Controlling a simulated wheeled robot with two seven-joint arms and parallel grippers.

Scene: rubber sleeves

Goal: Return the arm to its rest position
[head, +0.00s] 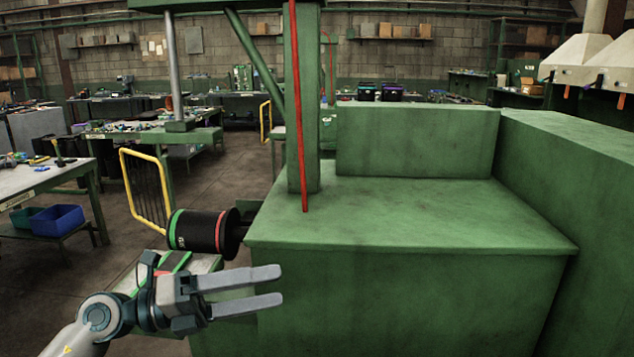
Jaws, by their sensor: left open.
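My left gripper (282,287) is in the lower left of the head view, its arm coming in from the bottom left. Its two grey fingers point right, apart, with nothing between them. They are in front of the green machine (400,290) in this view; I cannot tell the gap to it. A black rubber sleeve (200,231) with a green band and a red band lies sideways on a dark shaft at the machine's left side, above and behind the gripper. My right gripper is not in view.
A green-edged stand (205,264) is just behind my left gripper. A yellow rail (146,190) stands behind the sleeve. A red rod (299,120) runs down the machine's post. A workbench (40,180) with a blue bin (58,220) is at the left. Open floor lies between.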

